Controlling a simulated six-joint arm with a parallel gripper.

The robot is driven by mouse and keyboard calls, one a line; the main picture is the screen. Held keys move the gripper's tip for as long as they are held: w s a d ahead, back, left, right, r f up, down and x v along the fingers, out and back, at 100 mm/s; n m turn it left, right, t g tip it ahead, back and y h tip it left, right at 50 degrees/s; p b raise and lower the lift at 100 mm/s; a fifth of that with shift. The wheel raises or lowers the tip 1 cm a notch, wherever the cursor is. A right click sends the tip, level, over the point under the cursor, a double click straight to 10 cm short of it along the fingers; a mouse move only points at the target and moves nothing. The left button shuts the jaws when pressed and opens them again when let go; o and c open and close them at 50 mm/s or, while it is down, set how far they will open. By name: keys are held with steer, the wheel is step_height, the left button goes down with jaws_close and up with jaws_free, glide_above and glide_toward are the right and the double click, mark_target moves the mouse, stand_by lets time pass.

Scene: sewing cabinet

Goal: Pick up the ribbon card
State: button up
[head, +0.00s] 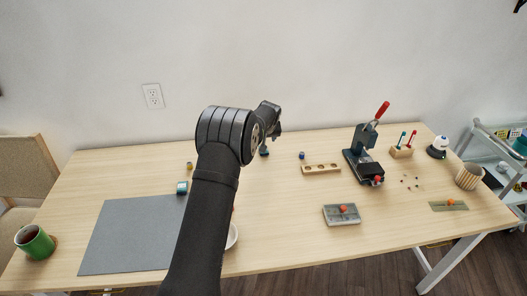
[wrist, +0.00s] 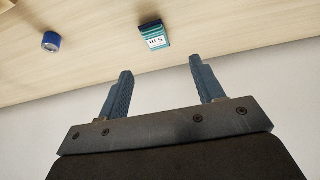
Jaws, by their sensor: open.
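A small teal card with a white label, which looks like the ribbon card (wrist: 153,35), is on the wooden table in the wrist view, beyond my fingertips.
A blue spool (wrist: 51,41) is left of the card in the wrist view. The grey mat (head: 130,235) and a green mug (head: 35,243) are at left. A wooden block with holes (head: 321,168), a press (head: 364,155) and a grey tin (head: 342,215) are at right. My arm partly hides a white dish (head: 232,236).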

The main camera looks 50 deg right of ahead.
steer(key=x, duration=0.5)
steer(key=shift+s+x, duration=0.15)
steer(key=shift+x, duration=1.15)
steer(key=shift+s+x, duration=0.15)
steer(key=shift+x, duration=1.15)
steer(key=shift+d, duration=0.15)
steer(key=c, duration=1)
